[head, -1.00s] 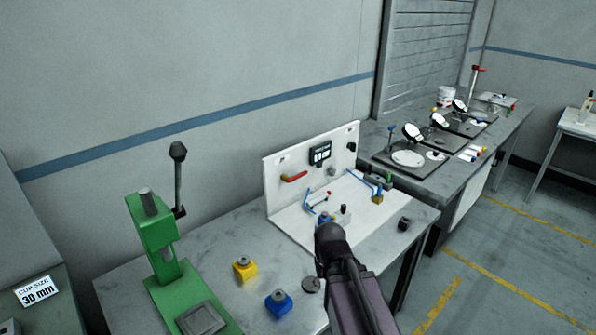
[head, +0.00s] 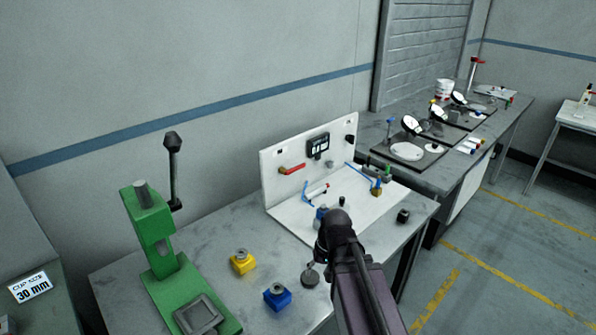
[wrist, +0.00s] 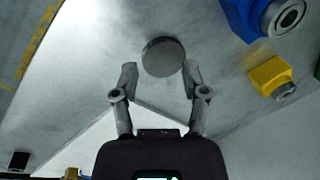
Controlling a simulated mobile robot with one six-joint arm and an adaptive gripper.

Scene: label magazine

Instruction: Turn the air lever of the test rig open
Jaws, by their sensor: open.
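The test rig is a white L-shaped panel (head: 283,205) on the grey bench. Its red lever (head: 292,168) sits on the upright back plate, lying nearly level below and left of a dark display (head: 318,145). My arm reaches over the front of the rig in the head view, and its end hides part of the base plate. In the wrist view my gripper (wrist: 160,80) is open and empty. A round grey disc (wrist: 163,57) lies on the bench just beyond and between the fingertips. The lever is not seen in the wrist view.
A blue block (head: 277,296), a yellow block (head: 242,262) and the grey disc (head: 310,275) stand on the bench left of my arm. A green press (head: 165,250) with a tall handle stands at the left. Gauge stations (head: 410,150) stand on the bench beyond.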

